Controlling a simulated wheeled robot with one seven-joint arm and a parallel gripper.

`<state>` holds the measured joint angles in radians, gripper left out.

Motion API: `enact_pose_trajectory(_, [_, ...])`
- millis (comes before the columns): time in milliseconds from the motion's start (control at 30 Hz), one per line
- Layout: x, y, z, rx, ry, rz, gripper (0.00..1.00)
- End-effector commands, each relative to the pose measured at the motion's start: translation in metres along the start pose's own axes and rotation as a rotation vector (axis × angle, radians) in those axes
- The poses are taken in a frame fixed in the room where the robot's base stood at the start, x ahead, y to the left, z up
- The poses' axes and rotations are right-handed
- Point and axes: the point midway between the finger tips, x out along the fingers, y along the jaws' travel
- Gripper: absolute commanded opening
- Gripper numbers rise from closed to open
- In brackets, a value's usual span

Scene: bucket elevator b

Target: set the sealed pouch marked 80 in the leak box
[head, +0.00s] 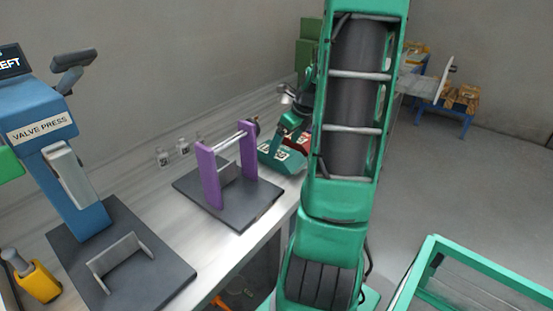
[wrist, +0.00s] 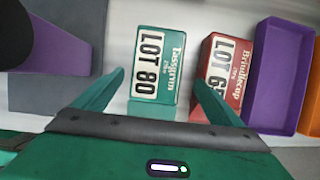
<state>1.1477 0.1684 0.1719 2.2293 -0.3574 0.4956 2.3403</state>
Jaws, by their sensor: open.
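The pouch marked LOT 80 (wrist: 158,62) is green with a white label and lies on the grey bench; it also shows in the head view (head: 281,160). My gripper (wrist: 158,76) is open, its fingers on either side of the near part of this pouch, with gaps showing at both sides. In the head view my gripper (head: 290,121) is small and partly hidden near the pouches. I cannot tell whether the fingers are at the pouch's height. No container in view is readable as the leak box.
A red pouch (wrist: 225,70) stands close right of the green one, by the right finger. A purple bin (wrist: 279,80) and an orange bin (wrist: 313,90) follow. A purple-posted stand (head: 212,178) is left of the pouches; the blue valve press (head: 45,125) stands farther left.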

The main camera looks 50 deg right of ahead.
Motion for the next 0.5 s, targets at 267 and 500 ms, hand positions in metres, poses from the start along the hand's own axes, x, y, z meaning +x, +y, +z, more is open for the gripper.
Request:
enact_pose_trajectory(267, [0.025,0.005,-0.002,0.000,0.002,0.004,0.91])
enact_pose_trajectory(500, [0.052,0.006,-0.002,-0.001,0.000,0.002,0.91])
